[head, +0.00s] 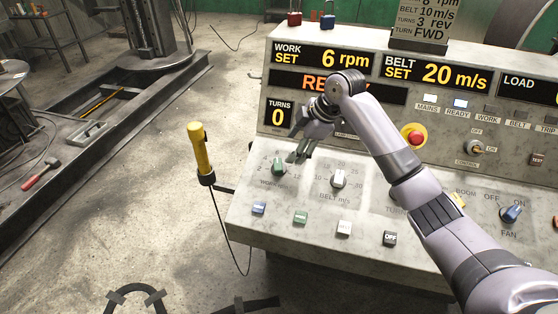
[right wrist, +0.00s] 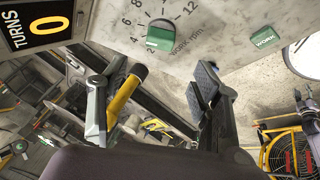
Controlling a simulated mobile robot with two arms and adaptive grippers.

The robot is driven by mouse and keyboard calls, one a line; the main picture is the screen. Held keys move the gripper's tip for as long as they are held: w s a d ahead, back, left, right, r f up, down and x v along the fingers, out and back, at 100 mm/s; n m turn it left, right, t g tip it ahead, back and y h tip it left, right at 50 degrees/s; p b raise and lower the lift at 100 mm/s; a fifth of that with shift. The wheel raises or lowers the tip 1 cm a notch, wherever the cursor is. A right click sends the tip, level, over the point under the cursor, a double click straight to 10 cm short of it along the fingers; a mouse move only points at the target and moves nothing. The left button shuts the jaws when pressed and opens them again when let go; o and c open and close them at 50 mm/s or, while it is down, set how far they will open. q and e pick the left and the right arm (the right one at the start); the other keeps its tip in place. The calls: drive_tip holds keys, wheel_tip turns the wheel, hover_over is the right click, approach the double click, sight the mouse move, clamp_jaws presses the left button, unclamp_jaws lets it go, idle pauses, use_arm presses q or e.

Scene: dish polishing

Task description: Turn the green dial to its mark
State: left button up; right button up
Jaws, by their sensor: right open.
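The green dial (head: 279,167) is on the sloping lower panel of the grey console, at its left end, inside a printed scale labelled WORK rpm. In the right wrist view the green dial (right wrist: 160,36) shows large, near the top, with scale numbers around it; its exact pointing direction is hard to tell. The WORK SET display (head: 320,58) reads 6 rpm. My right gripper (head: 300,146) is open and empty, just above and right of the dial, apart from it. In the right wrist view the open fingers (right wrist: 152,86) stand below the dial.
A white BELT dial (head: 339,179) sits right of the green one. Blue, green, white and black buttons line the panel's front, with the green WORK button (head: 300,217) among them. A red stop button (head: 413,136) is on the upright panel. A yellow handle (head: 199,148) stands off the left edge.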

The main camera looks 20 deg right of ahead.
sight(278, 164)
drive_tip(key=p+x, duration=0.1)
drive_tip(key=x, duration=0.8)
drive_tip(key=shift+w+f, duration=0.1)
drive_tip(key=shift+f, duration=0.1)
drive_tip(key=shift+w+a+f, duration=0.15)
drive_tip(key=shift+f, duration=0.25)
use_arm(q)
drive_tip(key=shift+w+a+r, duration=0.45)
drive_tip(key=shift+w+r, duration=0.2)
drive_tip(key=shift+w, duration=0.15)
use_arm(e)
drive_tip(key=c, duration=1.2)
use_arm(q)
drive_tip(key=shift+s, duration=0.2)
use_arm(e)
drive_tip(key=shift+o, duration=0.2)
use_arm(q)
drive_tip(key=shift+r, duration=0.1)
